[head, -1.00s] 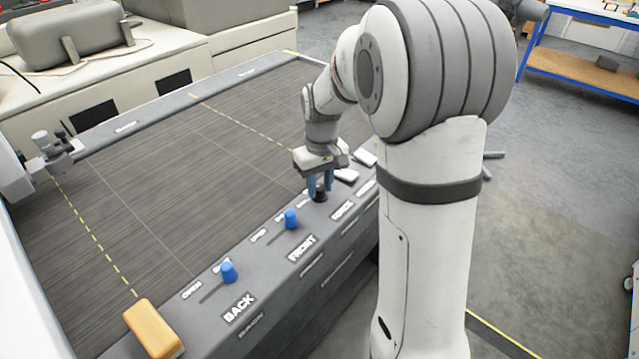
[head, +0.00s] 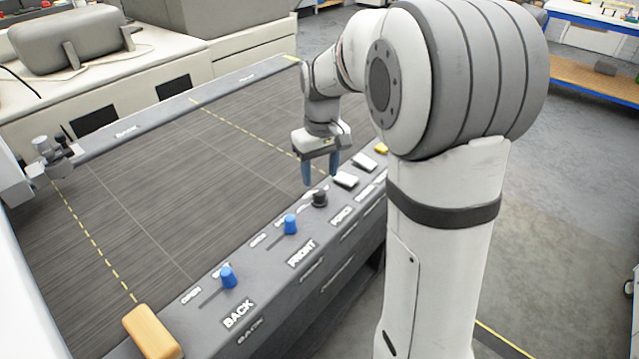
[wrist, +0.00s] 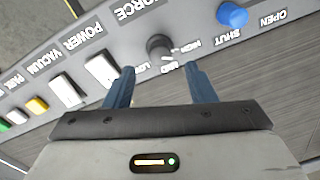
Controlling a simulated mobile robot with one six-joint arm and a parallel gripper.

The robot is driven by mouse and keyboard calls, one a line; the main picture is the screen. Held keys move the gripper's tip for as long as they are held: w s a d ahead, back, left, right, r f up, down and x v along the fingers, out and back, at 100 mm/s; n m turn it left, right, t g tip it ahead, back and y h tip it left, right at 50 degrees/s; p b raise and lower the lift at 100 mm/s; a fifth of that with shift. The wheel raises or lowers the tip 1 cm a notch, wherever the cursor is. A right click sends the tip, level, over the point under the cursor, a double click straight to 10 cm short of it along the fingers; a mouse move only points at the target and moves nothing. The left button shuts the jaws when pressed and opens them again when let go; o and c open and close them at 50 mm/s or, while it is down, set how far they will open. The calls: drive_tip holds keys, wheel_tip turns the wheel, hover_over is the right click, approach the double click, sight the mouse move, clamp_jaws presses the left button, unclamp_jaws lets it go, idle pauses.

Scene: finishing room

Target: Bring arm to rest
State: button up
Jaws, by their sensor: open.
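My gripper (head: 320,170) is open and empty, with two blue fingers, raised above the panel edge. In the head view it hangs just behind the black force knob (head: 319,198), apart from it. In the wrist view the knob (wrist: 159,47) shows beyond the gap between my fingertips (wrist: 157,78), with nothing between the fingers. My white and grey arm reaches down to the gripper from the right.
The grey control panel (head: 270,258) carries two blue sliders (head: 291,224) (head: 227,277) and white rocker switches (head: 346,180). A wooden block (head: 152,331) lies at its near left end. The dark tabletop (head: 170,190) is clear. A grey rail crosses behind it.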

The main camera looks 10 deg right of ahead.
drive_tip(key=shift+r, duration=1.1)
